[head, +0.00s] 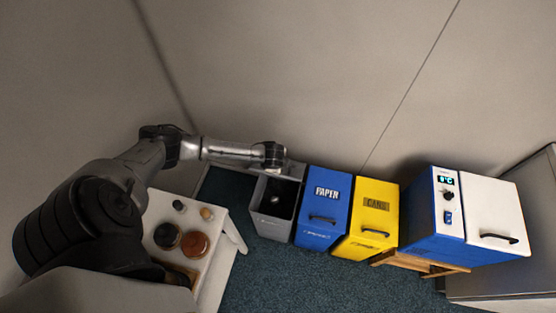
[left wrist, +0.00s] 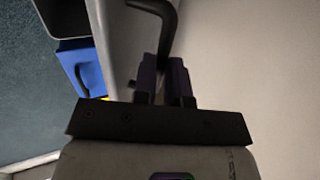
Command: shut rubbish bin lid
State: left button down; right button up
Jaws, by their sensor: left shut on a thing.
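The grey rubbish bin (head: 270,226) stands at the left end of the bin row, its top open and its dark inside showing. Its grey lid (head: 296,170) is raised at the back of the opening and partly hidden by my arm. In the left wrist view the lid (left wrist: 122,45) is a pale panel with a black bent handle (left wrist: 167,22). My left gripper (head: 273,165) is above the back of the bin; in the left wrist view its fingers (left wrist: 165,78) are shut on the handle. My right gripper is not in view.
A blue PAPER bin (head: 323,210) and a yellow CANS bin (head: 374,222) stand shut to the right. Further right is a blue and white cooler (head: 495,215) on a wooden stand. A white table (head: 226,222) with several small items is at the left. The wall is close behind.

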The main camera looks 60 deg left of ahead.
pick_arm(q)
jog(key=c, duration=1.2)
grip_release()
jog(key=shift+o, duration=0.2)
jog(key=b+v, duration=0.1)
jog(key=v, duration=1.2)
jog(key=shift+r, duration=0.35)
jog(key=shift+d, duration=0.15)
jog(key=shift+s, duration=0.1)
